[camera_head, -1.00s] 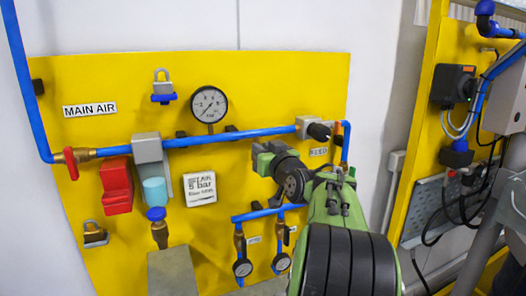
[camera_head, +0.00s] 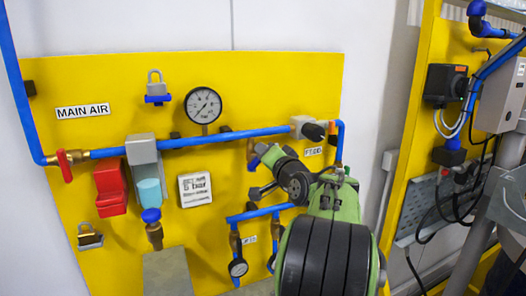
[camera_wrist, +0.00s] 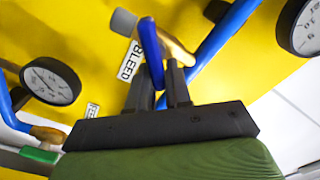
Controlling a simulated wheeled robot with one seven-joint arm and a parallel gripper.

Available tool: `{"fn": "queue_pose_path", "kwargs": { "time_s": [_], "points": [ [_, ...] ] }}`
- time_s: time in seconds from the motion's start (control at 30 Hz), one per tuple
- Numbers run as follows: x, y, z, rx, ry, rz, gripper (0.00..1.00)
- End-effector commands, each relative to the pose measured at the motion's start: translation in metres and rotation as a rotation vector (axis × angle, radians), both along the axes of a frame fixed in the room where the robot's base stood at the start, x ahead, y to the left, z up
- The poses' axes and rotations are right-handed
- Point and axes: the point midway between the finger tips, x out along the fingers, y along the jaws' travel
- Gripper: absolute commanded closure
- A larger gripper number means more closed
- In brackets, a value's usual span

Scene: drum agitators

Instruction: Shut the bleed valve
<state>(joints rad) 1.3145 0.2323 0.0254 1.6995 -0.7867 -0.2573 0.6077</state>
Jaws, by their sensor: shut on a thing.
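The bleed valve has a brass body (camera_wrist: 178,48) and a blue lever (camera_wrist: 150,50), beside the white BLEED label (camera_wrist: 131,61) in the wrist view. My gripper (camera_wrist: 164,72) is shut on the blue lever, which stands between the two dark fingers. The lever stands at an angle to the brass body. In the head view the brass body (camera_head: 252,150) shows just left of my green gripper housing, under the blue main pipe. My fingers are mostly hidden there.
A large pressure gauge (camera_head: 203,105) is above the blue pipe (camera_head: 225,135). A red-handled valve (camera_head: 64,160), red block (camera_head: 110,187) and padlocks are farther left.

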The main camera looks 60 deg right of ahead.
Motion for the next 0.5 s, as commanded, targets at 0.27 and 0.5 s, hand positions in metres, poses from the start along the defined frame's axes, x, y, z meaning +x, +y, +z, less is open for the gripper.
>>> {"fn": "queue_pose_path", "kwargs": {
  "time_s": [0.27, 0.5],
  "points": [
    [-0.002, -0.004, -0.006, 0.229, -0.132, 0.0, 1.0],
    [-0.003, -0.005, -0.011, 0.405, -0.237, -0.001, 1.0]
  ]
}}
